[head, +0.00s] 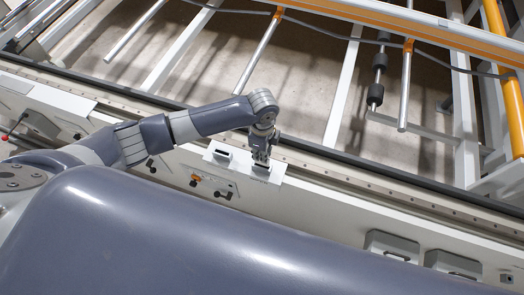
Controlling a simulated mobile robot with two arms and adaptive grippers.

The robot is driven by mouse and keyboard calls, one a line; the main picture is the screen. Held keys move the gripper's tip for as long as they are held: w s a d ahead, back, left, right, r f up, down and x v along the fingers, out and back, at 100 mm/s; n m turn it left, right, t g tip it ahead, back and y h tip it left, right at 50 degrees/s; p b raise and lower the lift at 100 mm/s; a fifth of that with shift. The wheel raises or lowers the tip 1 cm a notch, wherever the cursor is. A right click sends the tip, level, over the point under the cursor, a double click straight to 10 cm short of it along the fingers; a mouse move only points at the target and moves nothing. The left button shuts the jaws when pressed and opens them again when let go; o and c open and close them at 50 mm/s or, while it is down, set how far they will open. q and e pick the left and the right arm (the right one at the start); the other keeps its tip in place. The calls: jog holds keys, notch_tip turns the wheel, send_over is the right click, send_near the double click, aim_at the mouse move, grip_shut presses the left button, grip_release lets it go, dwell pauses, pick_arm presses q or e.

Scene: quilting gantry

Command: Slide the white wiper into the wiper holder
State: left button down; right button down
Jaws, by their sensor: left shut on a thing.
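My left gripper (261,161) points down at a white plate (241,166) on the front of the gantry beam. It is shut on a small pale piece, most likely the white wiper, which is largely hidden by the fingers. The white plate carries a small block with a dark slot (222,155) left of the gripper. Another dark opening shows just under the fingertips; I cannot tell whether the wiper touches it or is in it. The plate looks like the wiper holder. My right gripper is not in view.
A small panel with an orange knob and dark knobs (212,187) sits left of and below the plate. Grey handle boxes (391,246) are at the lower right. Behind the beam are rails, rollers (376,80) and an orange bar (400,33).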

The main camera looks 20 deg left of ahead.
pick_arm(q)
jog(key=shift+p, duration=0.35)
jog(key=shift+f+b, duration=1.2)
jog(key=shift+f, duration=0.8)
